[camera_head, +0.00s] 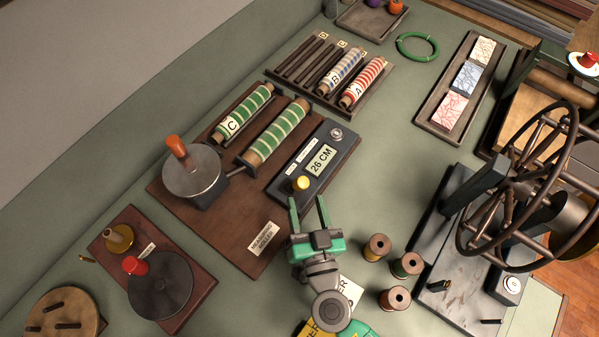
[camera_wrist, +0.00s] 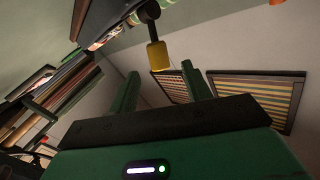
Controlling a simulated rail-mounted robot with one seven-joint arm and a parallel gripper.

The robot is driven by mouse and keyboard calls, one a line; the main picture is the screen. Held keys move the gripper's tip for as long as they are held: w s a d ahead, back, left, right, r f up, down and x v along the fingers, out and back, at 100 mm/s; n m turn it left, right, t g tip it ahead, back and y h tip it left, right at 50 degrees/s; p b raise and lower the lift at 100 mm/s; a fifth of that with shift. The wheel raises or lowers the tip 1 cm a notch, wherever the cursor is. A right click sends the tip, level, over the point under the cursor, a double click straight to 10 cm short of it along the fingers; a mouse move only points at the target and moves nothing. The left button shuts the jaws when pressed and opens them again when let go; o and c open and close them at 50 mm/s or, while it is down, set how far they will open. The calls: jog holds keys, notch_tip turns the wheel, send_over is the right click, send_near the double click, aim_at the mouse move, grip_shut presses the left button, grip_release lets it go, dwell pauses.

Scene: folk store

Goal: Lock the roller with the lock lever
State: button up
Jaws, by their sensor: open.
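The measuring roller stands on a dark brown board (camera_head: 232,240) in the head view. Its green-striped roller (camera_head: 277,133) lies beside a second green-striped roll marked C (camera_head: 243,113). A yellow knob (camera_head: 301,183), apparently the lock lever's end, is at the near end of the dark unit reading 26 CM (camera_head: 320,160). In the wrist view the yellow end (camera_wrist: 157,55) hangs from a dark arm, beyond the fingertips and between their directions. My gripper (camera_head: 308,199) is open and empty, its green fingers apart just short of the knob. Contact is not visible.
A crank drum with an orange handle (camera_head: 180,150) stands left of the roller. Several thread spools (camera_head: 377,247) stand right of my gripper. A large wheel frame (camera_head: 530,190) rises at the right. Green table is clear between the display unit and the tile tray (camera_head: 422,118).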

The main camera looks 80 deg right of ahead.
aim_at(296, 185)
jog(key=p+x, duration=0.2)
jog(key=x, duration=0.6)
jog(key=shift+s, duration=0.1)
jog(key=shift+r, duration=0.1)
grip_shut()
